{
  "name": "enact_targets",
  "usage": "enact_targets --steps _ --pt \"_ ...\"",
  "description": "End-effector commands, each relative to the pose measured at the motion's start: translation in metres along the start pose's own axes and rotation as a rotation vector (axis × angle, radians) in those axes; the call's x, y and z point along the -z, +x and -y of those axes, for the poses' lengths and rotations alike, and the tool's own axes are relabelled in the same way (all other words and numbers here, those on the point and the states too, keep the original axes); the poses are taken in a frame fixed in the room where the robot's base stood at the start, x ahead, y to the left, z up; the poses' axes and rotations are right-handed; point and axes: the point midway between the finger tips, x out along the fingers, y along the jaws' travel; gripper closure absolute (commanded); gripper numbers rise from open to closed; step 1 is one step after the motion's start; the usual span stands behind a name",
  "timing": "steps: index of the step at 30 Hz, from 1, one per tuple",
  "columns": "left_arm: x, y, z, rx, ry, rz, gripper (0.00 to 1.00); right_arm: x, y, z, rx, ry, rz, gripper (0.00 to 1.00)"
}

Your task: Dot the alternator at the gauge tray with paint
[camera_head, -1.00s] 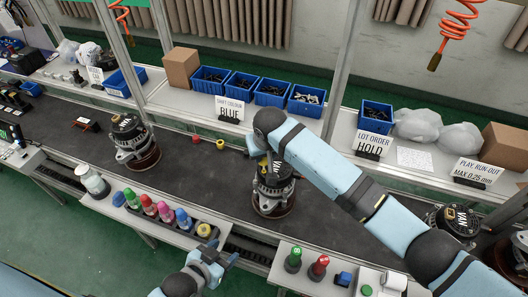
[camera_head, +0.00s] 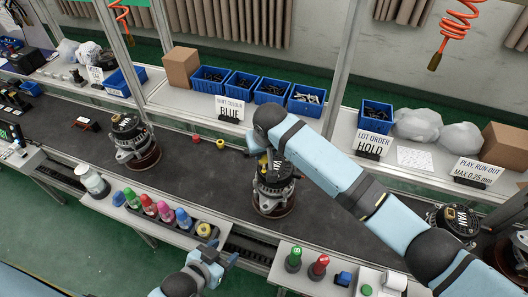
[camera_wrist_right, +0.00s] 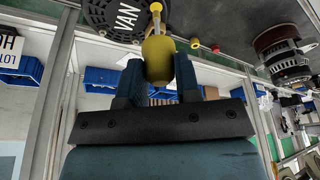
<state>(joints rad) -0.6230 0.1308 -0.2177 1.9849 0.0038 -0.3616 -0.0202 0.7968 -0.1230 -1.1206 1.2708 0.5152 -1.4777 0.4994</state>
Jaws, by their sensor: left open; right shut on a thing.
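My right gripper (camera_wrist_right: 158,88) is shut on a yellow paint bottle (camera_wrist_right: 158,55). The bottle's tip points at the top of an alternator marked VAN (camera_wrist_right: 118,18); I cannot tell whether they touch. In the head view this middle alternator (camera_head: 274,192) stands upright on the dark belt, partly hidden by my right arm. Another alternator (camera_head: 134,148) stands to the left and one more (camera_head: 453,222) to the right. My left gripper (camera_head: 217,262) is open and empty, in front of the paint rack (camera_head: 183,222). I cannot clearly make out which spot is the gauge tray.
The rack holds several coloured bottles. Signs read SHIFT COLOUR BLUE (camera_head: 229,109) and LOT ORDER HOLD (camera_head: 373,146). A red cap (camera_head: 196,139) and a yellow cap (camera_head: 221,143) lie on the belt.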

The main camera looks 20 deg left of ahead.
Motion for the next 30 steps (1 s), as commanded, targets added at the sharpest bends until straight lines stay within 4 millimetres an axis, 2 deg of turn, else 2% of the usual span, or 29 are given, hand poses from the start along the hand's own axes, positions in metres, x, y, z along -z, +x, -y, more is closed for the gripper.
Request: enact_targets --steps 15,30 --pt "0.000 0.000 0.000 0.000 0.000 0.000 0.42 0.012 -0.037 0.000 0.001 0.000 -0.002 0.86" --pt "0.000 0.000 0.000 0.000 0.000 0.000 0.42 0.012 -0.038 0.000 0.000 0.000 -0.001 0.86"
